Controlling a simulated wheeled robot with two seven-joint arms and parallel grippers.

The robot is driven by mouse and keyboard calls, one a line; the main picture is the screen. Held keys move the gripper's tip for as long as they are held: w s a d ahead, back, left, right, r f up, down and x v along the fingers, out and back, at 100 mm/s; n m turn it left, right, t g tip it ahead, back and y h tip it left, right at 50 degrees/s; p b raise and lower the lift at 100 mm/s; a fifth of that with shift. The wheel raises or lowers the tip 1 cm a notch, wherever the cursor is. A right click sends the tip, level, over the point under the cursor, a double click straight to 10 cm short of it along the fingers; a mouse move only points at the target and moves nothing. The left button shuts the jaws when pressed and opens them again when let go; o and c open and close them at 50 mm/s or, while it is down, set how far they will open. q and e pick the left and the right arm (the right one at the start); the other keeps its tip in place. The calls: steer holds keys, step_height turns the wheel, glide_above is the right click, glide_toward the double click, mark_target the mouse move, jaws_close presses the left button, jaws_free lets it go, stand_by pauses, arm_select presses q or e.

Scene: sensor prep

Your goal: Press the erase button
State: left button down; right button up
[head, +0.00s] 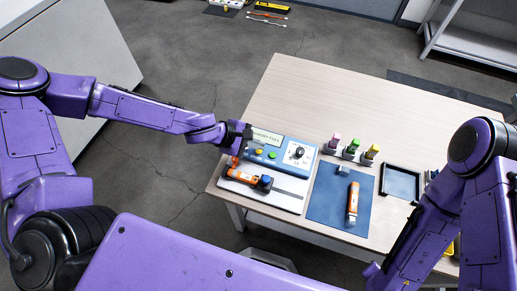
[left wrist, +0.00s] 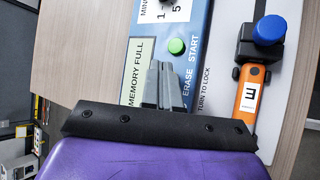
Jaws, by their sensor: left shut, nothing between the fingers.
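The blue control panel (head: 283,167) stands at the table's left end, with a display reading MEMORY FULL (head: 267,137). On it, a yellow button (head: 259,152) sits left of a green button (head: 272,155). My left gripper (head: 240,157) is shut and empty at the panel's left side. In the left wrist view the shut fingers (left wrist: 162,86) are over the panel, beside the ERASE label (left wrist: 187,91), and hide the button there. The green button (left wrist: 176,46) beside START is clear of them. I cannot tell whether the fingers touch the panel. My right gripper is not in view.
An orange device with a blue knob (head: 264,182) lies on the white base in front of the panel. A blue mat (head: 328,205) with another orange device (head: 352,203), several coloured-top holders (head: 350,151) and a black tray (head: 400,183) lie to the right. The table's back (head: 310,90) is clear.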

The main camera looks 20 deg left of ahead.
mark_target(256, 151)
arm_select(q)
steer(key=shift+f, duration=0.15)
steer(key=shift+f+b, duration=0.3)
steer(key=shift+b, duration=0.05)
steer(key=shift+f+b, duration=0.4)
stand_by(0.6)
steer(key=shift+r+p, duration=0.85)
step_height(256, 151, up, 5)
steer(key=p, duration=0.5)
steer(key=shift+r, duration=0.1)
